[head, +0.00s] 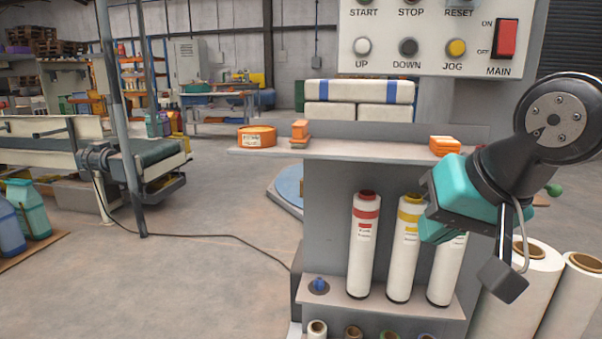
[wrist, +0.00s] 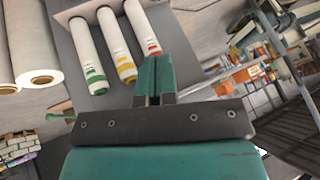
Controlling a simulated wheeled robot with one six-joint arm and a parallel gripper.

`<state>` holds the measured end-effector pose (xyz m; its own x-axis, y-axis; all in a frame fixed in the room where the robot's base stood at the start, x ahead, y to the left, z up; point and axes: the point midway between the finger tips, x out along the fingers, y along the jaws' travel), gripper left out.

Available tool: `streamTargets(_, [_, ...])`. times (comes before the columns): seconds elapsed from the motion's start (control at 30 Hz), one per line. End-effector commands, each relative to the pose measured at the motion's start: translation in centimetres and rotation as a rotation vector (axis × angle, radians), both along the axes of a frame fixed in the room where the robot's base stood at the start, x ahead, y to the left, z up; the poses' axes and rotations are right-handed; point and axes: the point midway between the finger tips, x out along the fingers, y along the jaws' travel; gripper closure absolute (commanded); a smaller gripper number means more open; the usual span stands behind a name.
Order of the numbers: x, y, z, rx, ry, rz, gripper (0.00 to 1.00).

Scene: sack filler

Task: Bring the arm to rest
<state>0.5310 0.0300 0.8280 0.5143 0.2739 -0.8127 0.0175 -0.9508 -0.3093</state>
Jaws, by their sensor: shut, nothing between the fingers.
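My gripper (wrist: 155,78) shows in the wrist view with its teal fingers together and nothing between them. In the head view my arm comes in from the right, and the teal gripper end (head: 441,229) hangs in front of the machine's lower shelf. It partly hides the rightmost of three white spools; the red-banded spool (head: 364,245) and the yellow-banded spool (head: 405,250) stand upright to its left. The wrist view shows the third spool with a green band (wrist: 90,62). I cannot tell whether the gripper touches any spool.
The control panel (head: 440,40) is above, with a grey shelf (head: 360,149) below it. Large white rolls (head: 523,290) stand at lower right. Open floor (head: 200,250) lies left.

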Motion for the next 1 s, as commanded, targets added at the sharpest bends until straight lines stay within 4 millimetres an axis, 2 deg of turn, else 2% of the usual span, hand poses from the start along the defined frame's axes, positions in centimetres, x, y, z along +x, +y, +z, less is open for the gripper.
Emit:
streamTargets(0.03, [-2.1,0.3,-1.9,-0.041,0.063,0.110,1.00])
streamTargets(0.1, [-5.0,0.7,-4.0,-0.083,0.140,0.272,1.00])
streamTargets(0.3, [-13.4,1.4,-7.8,-0.122,0.306,0.723,1.00])
streamTargets(0.4, [-13.3,1.6,-4.2,-0.124,0.300,0.733,1.00])
streamTargets(0.57, [-13.2,1.6,-0.1,-0.124,0.299,0.730,1.00])
streamTargets(0.67, [-13.2,1.6,3.0,-0.124,0.297,0.728,1.00])
streamTargets(1.0, [-13.1,1.6,16.3,-0.124,0.297,0.726,1.00])
